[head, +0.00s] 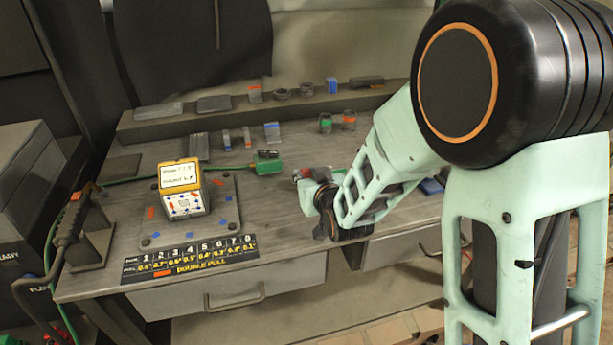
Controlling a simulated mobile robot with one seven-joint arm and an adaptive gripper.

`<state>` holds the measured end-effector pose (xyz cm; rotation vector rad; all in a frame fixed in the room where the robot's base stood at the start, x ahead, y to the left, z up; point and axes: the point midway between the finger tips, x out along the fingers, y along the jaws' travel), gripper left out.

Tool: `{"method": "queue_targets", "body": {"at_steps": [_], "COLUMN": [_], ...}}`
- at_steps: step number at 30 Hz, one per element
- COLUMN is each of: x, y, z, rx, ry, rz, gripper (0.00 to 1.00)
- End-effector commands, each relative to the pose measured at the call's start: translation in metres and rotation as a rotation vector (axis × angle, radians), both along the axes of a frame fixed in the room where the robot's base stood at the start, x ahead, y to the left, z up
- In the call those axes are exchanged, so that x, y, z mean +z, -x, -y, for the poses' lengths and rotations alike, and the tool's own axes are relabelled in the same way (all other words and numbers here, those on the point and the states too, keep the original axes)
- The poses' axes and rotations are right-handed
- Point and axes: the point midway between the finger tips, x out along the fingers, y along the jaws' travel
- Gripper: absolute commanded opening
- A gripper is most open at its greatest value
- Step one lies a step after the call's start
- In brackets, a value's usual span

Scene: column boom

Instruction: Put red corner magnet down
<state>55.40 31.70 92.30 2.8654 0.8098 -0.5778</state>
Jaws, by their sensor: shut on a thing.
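My gripper (303,178) is over the right half of the workbench (270,215), to the right of the green-handled tool, with its tip pointing left. My own wrist and fingers hide most of the magnet. I cannot tell from this view whether the magnet touches the bench top.
A yellow-and-white box (181,188) stands on a grey plate (225,186) at the left. A black numbered strip (190,259) lies along the front edge. Small parts sit on the back ledge (240,112).

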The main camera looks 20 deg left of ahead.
Motion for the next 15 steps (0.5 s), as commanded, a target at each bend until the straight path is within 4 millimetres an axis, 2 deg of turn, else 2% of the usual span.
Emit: {"method": "queue_targets", "body": {"at_steps": [11,12,15], "x": [-0.0021,-0.0019,-0.0016], "y": [-0.0009,-0.0004,-0.0003], "z": [-0.0001,0.0003,0.0003], "rx": [-0.001,-0.001,-0.001], "ry": [-0.002,-0.001,0.000], "rz": [0.004,0.002,0.001], "gripper": [0.00,0.26,0.30]}}
